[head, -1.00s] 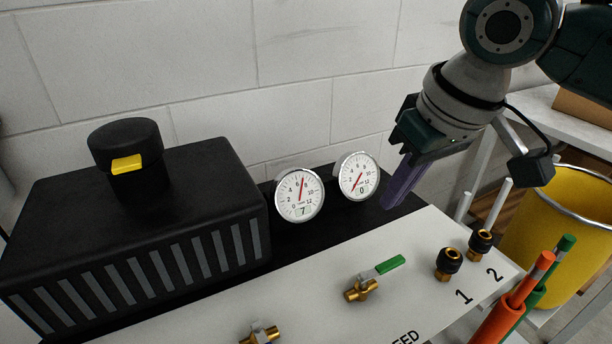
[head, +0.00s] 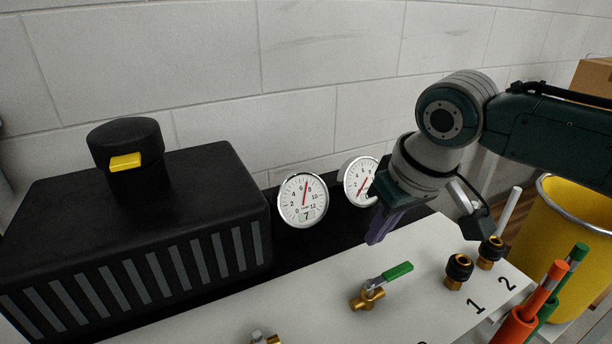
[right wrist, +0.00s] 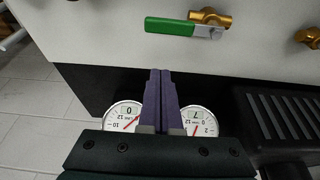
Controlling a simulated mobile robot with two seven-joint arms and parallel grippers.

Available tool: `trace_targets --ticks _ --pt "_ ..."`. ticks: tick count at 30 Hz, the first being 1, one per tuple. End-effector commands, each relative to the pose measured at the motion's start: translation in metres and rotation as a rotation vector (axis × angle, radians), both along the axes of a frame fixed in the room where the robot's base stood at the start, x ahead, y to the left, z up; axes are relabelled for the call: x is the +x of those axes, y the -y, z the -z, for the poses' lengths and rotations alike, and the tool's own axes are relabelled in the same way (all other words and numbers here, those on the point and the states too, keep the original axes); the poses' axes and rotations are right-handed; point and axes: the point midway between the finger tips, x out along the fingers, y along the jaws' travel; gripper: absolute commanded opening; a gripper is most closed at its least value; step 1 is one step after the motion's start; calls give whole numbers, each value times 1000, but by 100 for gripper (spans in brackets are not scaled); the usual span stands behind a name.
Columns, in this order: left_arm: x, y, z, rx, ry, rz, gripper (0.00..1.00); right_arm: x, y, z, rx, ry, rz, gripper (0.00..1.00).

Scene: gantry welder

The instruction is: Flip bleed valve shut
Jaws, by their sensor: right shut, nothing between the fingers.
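A brass valve (head: 368,299) with a green lever (head: 397,271) stands on the white panel. In the head view the lever points right and away from the brass body. In the right wrist view the green lever (right wrist: 169,27) lies left of its brass body (right wrist: 211,16). A second brass valve (head: 263,339) is cut off at the bottom edge; its lever is not visible. I cannot read which is the bleed valve. My right gripper (head: 373,240) is shut and empty, with purple fingers behind the green lever, apart from it. My left gripper is out of view.
Two dial gauges stand behind the panel: one (head: 303,200) reads 7, the other (head: 358,178) is partly hidden by my right gripper. A black finned box (head: 150,220) is at left. Couplings 1 (head: 458,271) and 2 (head: 490,252), coloured rods and a yellow bin (head: 575,235) are at right.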

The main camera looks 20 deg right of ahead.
Motion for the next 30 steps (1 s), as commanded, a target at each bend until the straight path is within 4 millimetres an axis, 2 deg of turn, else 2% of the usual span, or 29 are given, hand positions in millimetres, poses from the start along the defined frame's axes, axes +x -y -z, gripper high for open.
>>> trace_targets --ticks 1,4,12,24,30 --pt "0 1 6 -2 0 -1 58 3 -1 11 0 -1 1 0" --pt "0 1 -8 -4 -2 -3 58 -12 2 4 -4 -1 -2 0" --pt "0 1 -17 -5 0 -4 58 -36 3 6 -3 0 -1 0" --pt "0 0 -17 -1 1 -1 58 -38 3 7 -1 1 0 0" --pt "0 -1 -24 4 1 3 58 -40 3 5 -1 0 28 0"
